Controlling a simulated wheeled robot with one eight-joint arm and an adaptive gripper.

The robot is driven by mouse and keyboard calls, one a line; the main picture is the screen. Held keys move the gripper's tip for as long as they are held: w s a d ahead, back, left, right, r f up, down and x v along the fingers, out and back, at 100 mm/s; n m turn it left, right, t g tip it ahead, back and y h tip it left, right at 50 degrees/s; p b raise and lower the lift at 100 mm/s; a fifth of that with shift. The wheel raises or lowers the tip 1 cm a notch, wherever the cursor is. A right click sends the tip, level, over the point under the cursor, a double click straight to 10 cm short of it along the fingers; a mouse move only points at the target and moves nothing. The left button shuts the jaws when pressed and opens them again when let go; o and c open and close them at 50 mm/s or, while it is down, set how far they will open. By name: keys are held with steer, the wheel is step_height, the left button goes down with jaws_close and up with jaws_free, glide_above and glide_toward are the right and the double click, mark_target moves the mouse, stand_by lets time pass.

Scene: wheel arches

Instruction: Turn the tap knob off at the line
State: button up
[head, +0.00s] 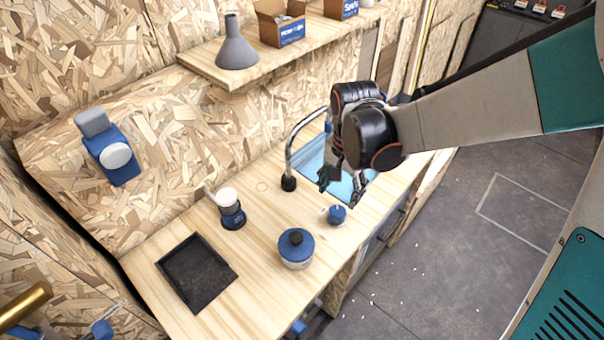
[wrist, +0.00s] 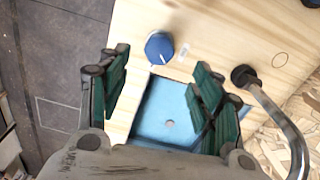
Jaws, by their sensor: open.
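The tap knob (head: 337,214) is a small blue round knob on the wooden counter, in front of the sink. In the wrist view the knob (wrist: 159,47) shows a white pointer mark on its top, and a short pale line (wrist: 184,49) lies on the wood just to its right. The pointer does not appear to aim at that line. My gripper (head: 328,182) is over the sink, behind and above the knob. In the wrist view my gripper (wrist: 158,85) has its green-padded fingers wide apart and empty, with the knob beyond the fingertips, untouched.
The curved metal tap (head: 290,160) stands at the blue sink (head: 312,158). A blue-lidded pot (head: 296,250), a blue and white dispenser (head: 231,208) and a black tray (head: 197,272) stand on the counter. A shelf (head: 205,68) with a grey funnel (head: 236,48) hangs above.

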mark_target(338, 211)
step_height(338, 211, down, 9)
steer(key=shift+f+b, duration=0.1)
steer(key=shift+b, duration=1)
steer(key=c, duration=1.1)
